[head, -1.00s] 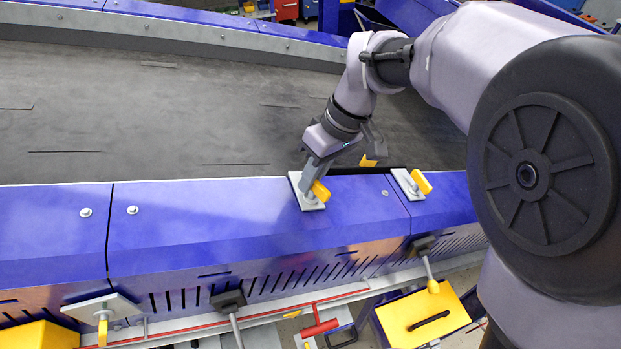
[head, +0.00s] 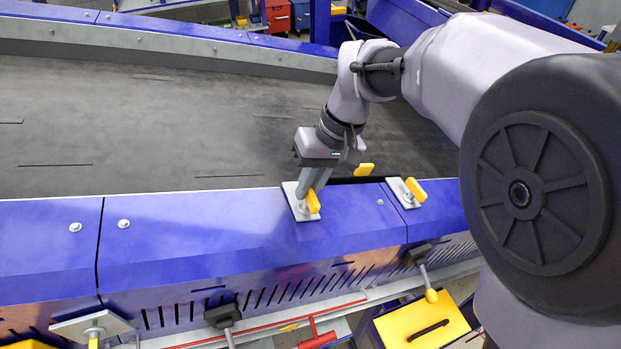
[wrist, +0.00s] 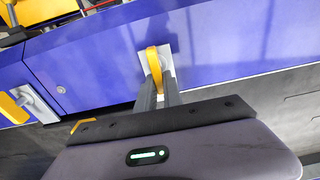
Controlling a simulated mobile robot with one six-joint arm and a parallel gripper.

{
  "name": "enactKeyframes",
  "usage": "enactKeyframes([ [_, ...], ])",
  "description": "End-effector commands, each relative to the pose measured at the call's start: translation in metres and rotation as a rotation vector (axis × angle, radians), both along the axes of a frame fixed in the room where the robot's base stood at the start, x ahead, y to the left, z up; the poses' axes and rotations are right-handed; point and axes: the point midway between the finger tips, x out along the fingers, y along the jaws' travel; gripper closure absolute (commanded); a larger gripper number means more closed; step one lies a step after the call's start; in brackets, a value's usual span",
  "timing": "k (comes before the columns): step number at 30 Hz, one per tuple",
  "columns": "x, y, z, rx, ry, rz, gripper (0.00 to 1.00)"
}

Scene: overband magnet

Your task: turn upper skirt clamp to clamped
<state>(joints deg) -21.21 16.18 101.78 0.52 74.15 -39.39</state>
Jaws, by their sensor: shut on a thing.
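A skirt clamp with a yellow handle (head: 313,202) and a pale square base plate (head: 301,213) sits on top of the blue skirt panel. My gripper (head: 306,193) reaches down onto it from above, its fingers shut on the handle. In the wrist view the yellow handle (wrist: 153,62) runs up from between my fingers (wrist: 157,90), over the pale plate (wrist: 168,62). The fingers hide part of the handle. A second, similar clamp (head: 415,190) sits to the right on the skirt; it also shows at the left of the wrist view (wrist: 14,108).
The dark belt (head: 130,130) lies behind the blue skirt (head: 220,220). A small yellow piece (head: 364,169) stands at a dark gap just behind the skirt. Levers with black mounts (head: 222,316) and a yellow box (head: 425,325) are below the front face.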

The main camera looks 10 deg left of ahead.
Motion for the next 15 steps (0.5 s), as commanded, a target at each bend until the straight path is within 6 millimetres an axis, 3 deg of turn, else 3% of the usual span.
enactKeyframes([
  [9,0.0001,0.0000,0.0003,0.000,0.000,-0.002,1.00],
  [10,0.0001,0.0000,0.0003,0.000,0.000,-0.002,0.83],
  [12,0.0001,0.0000,0.0003,0.000,-0.001,-0.001,0.69],
  [15,0.0001,0.0000,0.0002,0.000,0.000,-0.001,0.67],
])
